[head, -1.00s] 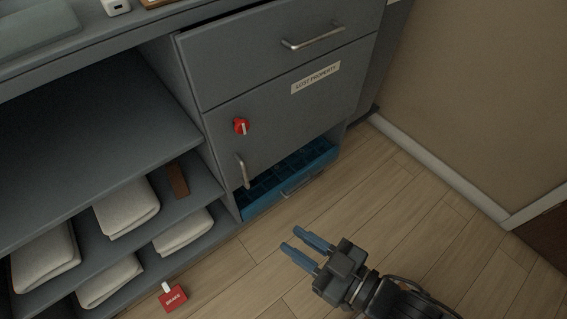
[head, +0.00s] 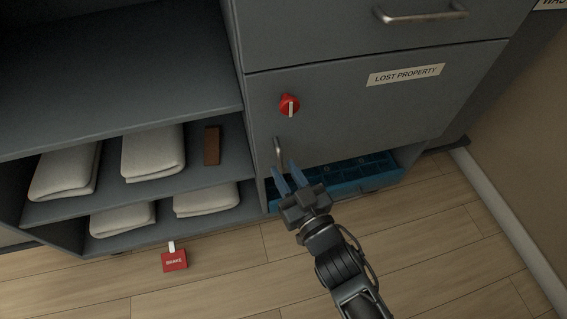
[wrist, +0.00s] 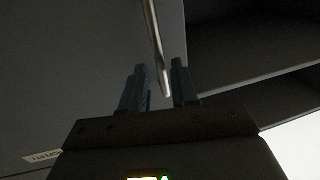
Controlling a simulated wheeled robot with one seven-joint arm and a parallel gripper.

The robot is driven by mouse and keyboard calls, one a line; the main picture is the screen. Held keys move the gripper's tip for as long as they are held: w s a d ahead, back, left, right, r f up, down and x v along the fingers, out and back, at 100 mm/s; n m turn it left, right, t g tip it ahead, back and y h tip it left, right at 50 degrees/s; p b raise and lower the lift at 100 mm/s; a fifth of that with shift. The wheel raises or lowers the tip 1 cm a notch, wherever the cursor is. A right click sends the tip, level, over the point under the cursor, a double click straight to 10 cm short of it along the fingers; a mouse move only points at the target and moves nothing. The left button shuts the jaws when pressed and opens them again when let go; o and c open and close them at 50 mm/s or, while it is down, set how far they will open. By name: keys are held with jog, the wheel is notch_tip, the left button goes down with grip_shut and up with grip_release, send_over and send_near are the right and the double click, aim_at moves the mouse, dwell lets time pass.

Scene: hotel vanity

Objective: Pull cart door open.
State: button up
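The grey cart door (head: 350,125) carries a "LOST PROPERTY" label, a red knob (head: 289,105) and an upright metal bar handle (head: 278,150) near its left edge. The door looks shut. My gripper (head: 285,169) is at the handle's lower end in the head view. In the wrist view the handle (wrist: 157,50) runs down from the top, and its lower end shows between the two open fingers (wrist: 160,75). A gap shows beside the handle. I cannot tell whether either finger touches it.
A drawer with a horizontal handle (head: 420,15) is above the door, and a blue crate (head: 345,175) is below it. Open shelves with folded white towels (head: 152,152) are to the left. The right wall (head: 525,130) is close.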

aim_at(281, 167)
jog(key=shift+x, duration=1.55)
jog(key=shift+a, duration=0.1)
grip_shut()
jog(key=shift+s, duration=0.1)
